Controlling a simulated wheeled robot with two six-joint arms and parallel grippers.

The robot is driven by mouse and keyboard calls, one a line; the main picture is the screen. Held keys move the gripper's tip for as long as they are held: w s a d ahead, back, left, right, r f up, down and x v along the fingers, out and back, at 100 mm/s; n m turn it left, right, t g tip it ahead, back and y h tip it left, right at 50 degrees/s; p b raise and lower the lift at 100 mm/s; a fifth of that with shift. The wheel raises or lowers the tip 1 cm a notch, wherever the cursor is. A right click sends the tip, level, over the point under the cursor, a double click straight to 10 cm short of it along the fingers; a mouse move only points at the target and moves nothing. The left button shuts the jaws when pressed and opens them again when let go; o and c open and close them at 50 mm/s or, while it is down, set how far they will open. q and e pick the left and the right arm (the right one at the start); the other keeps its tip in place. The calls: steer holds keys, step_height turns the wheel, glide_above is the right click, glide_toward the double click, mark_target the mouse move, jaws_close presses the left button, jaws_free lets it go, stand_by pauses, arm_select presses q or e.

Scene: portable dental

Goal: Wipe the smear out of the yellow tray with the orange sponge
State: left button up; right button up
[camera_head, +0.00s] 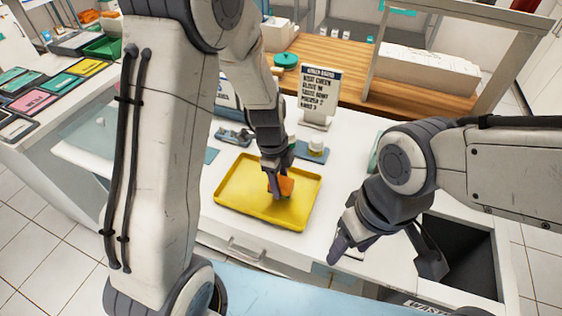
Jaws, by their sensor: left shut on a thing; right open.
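The yellow tray (240,190) lies on the white counter near the middle of the view. My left gripper (279,185) points down over the tray's right part and is shut on the orange sponge (286,187). The sponge is low, at the tray floor; I cannot tell if it touches it. No smear can be made out; the gripper and sponge hide part of the tray floor. My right gripper (338,252) is open and empty, to the right of the tray near the counter's front edge.
A small sign (319,90) and a blue pad with a white jar (316,147) stand behind the tray. A dark waste bin opening (462,250) is at the right. Coloured folders (40,97) lie at the far left. A wooden shelf (340,62) is at the back.

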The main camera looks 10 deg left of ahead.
arm_select(q)
steer(key=shift+r+p, duration=1.55)
steer(key=shift+r, duration=0.85)
